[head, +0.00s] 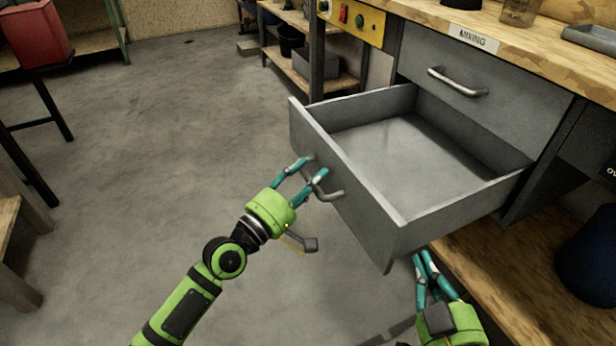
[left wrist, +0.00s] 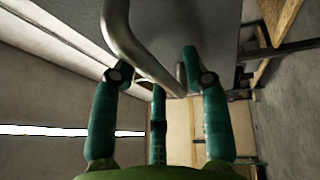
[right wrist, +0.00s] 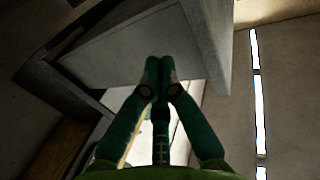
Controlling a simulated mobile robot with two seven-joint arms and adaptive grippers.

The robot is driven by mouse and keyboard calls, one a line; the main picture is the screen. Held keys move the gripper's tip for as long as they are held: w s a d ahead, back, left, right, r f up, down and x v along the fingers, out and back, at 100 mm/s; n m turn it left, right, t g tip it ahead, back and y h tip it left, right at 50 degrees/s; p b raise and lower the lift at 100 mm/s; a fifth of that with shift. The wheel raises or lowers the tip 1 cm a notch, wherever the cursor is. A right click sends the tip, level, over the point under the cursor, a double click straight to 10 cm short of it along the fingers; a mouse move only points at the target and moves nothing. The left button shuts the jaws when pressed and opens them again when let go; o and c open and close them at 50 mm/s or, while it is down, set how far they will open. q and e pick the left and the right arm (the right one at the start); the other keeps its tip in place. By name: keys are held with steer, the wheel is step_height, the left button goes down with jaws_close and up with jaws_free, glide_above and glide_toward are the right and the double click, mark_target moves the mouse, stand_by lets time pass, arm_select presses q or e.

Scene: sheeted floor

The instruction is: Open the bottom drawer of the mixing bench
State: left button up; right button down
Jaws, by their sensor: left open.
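The mixing bench (head: 547,53) carries a "MIXING" label (head: 473,40). Its bottom drawer (head: 345,182) is pulled far out, and its empty grey inside shows. The drawer's bar handle (head: 336,195) is on its front and also shows large in the left wrist view (left wrist: 118,35). My left gripper (head: 312,169) is open at this handle, its fingers spread with the bar close to their tips; contact cannot be told. My right gripper (head: 423,257) is shut and empty, below the drawer's near side. Its fingertips meet in the right wrist view (right wrist: 160,68).
The upper drawer (head: 470,100) is shut, with its own handle (head: 458,82). A wooden lower shelf (head: 500,285) runs below, with a dark blue bin (head: 590,258) at right. A red container (head: 38,35) stands on a stand at left. The floor (head: 180,120) in between is clear.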

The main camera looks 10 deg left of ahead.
arm_select(q)
steer(key=v, duration=1.2)
stand_by(0.3)
